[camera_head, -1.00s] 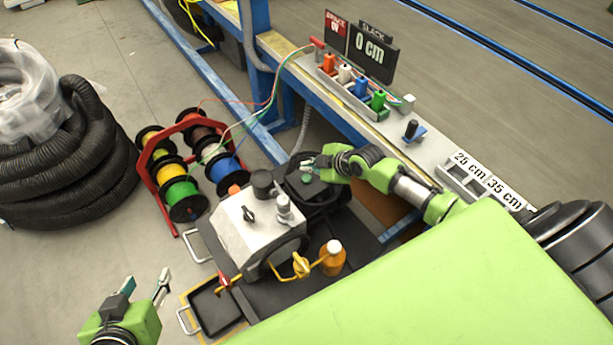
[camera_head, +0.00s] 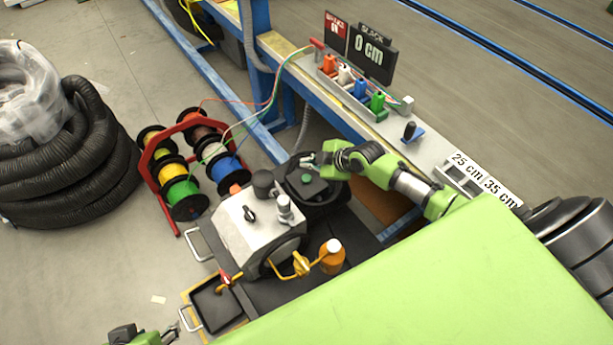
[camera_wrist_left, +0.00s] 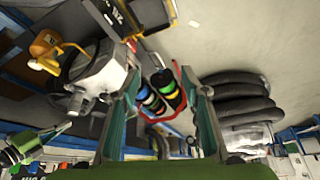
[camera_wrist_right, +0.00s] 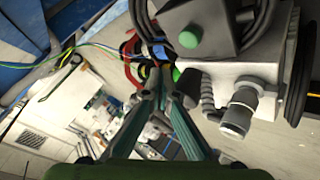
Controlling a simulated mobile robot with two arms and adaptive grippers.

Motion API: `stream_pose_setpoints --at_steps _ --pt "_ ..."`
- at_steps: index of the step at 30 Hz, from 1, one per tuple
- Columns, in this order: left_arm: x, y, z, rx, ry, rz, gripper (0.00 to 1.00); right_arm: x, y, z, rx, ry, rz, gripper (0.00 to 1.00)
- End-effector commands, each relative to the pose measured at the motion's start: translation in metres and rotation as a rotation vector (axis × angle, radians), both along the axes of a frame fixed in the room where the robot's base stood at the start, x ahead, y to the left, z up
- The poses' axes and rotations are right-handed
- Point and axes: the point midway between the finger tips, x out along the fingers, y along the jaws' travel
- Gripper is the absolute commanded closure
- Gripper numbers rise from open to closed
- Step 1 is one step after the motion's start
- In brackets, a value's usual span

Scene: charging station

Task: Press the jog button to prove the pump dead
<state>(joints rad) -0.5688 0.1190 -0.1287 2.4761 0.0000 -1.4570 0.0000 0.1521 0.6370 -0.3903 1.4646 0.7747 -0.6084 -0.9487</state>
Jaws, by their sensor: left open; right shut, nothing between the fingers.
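My right gripper (camera_head: 308,160) is shut and empty, just beyond the button in the head view. In the right wrist view its joined fingertips (camera_wrist_right: 158,70) lie left of and below the button, and appear apart from it. My left gripper (camera_head: 155,332) is at the bottom edge of the head view, partly cut off. In the left wrist view its fingers (camera_wrist_left: 165,95) are spread and empty.
A red rack of wire spools (camera_head: 190,170) stands left of the pump. Black coiled hose (camera_head: 65,180) lies farther left. The bench rail (camera_head: 400,130) with colored connectors and a display (camera_head: 374,52) is behind.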

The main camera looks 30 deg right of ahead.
Motion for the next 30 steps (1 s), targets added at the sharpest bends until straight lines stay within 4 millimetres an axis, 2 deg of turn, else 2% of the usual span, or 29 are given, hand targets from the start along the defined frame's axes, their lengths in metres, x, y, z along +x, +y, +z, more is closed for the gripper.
stream_pose_setpoints --at_steps 6,11,30 --pt "-0.021 0.006 -0.004 0.017 0.085 0.007 0.59 0.000 0.000 0.005 0.000 0.000 0.000 1.00" --pt "-0.031 0.009 -0.006 0.025 0.123 0.010 0.59 0.000 0.000 0.006 0.000 0.000 0.000 1.00" --pt "-0.032 0.009 -0.007 0.026 0.127 0.010 0.59 0.000 0.000 0.006 0.000 0.000 0.000 1.00"
